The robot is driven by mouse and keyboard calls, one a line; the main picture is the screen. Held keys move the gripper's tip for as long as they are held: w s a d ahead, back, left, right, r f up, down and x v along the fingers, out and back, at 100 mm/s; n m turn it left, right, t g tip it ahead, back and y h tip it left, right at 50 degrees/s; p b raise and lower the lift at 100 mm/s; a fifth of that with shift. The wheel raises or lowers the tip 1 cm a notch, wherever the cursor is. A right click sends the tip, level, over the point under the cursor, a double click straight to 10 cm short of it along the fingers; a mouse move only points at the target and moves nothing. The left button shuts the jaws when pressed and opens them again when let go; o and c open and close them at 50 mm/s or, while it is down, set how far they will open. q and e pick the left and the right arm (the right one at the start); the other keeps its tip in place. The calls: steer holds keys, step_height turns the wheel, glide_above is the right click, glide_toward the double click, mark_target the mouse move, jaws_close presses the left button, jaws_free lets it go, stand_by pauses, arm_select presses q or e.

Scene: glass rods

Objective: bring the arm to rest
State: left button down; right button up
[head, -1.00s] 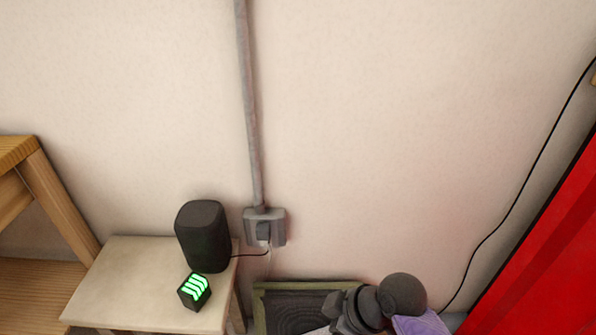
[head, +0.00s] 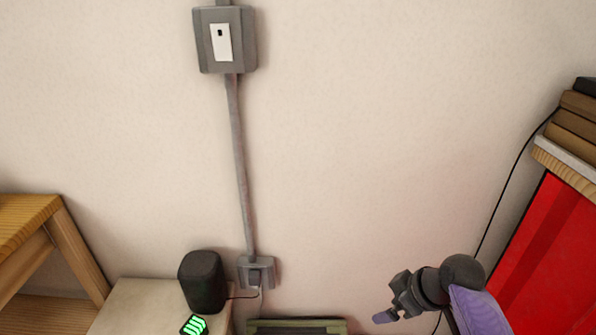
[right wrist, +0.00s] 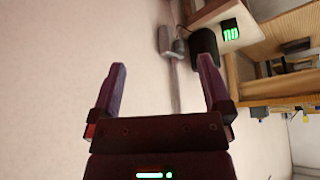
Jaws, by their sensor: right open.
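My right gripper (head: 384,315) shows at the lower right of the head view, in front of the pale wall. Its purple arm comes in from the bottom right. In the right wrist view its two purple fingers (right wrist: 160,85) stand wide apart with nothing between them. It is open and empty. My left gripper is in neither view.
A black speaker (head: 203,282) and a small cube with green digits (head: 194,325) stand on a pale side table (head: 135,300). A grey wall socket (head: 256,272) and conduit (head: 240,170) are on the wall. A red cabinet (head: 550,255) stands at right, a wooden shelf (head: 45,235) at left.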

steer(key=w+d+r+m+t+h, duration=0.3)
steer(key=w+d+r+t, duration=0.1)
steer(key=w+r+t, duration=0.25)
steer(key=w+d+r+m+t+h, duration=0.3)
steer(key=w+d+r+t, duration=0.2)
steer(key=r+t, duration=0.25)
steer(key=s+a+f+g, duration=0.1)
steer(key=s+f+g, duration=0.2)
steer(key=s+f, duration=0.6)
steer(key=s+a+f+g, duration=0.1)
steer(key=s+f+g, duration=0.3)
steer(key=f, duration=0.8)
steer(key=s+f+g, duration=0.3)
steer(key=s+f, duration=0.6)
steer(key=f, duration=0.2)
steer(key=s+a+f+g, duration=0.1)
steer(key=s+f+g, duration=0.1)
steer(key=s, duration=0.9)
steer(key=s+a+f+g, duration=0.1)
steer(key=s+f+g, duration=0.2)
steer(key=s, duration=0.9)
steer(key=s+a+f+g, duration=0.1)
steer(key=s+f+g, duration=0.2)
steer(key=s, duration=0.8)
step_height(320, 180, down, 3)
steer(key=shift+s+r+y+b, duration=0.1)
steer(key=shift+s+y+b, duration=0.2)
steer(key=shift+y+b, duration=0.1)
steer(key=shift+a, duration=0.1)
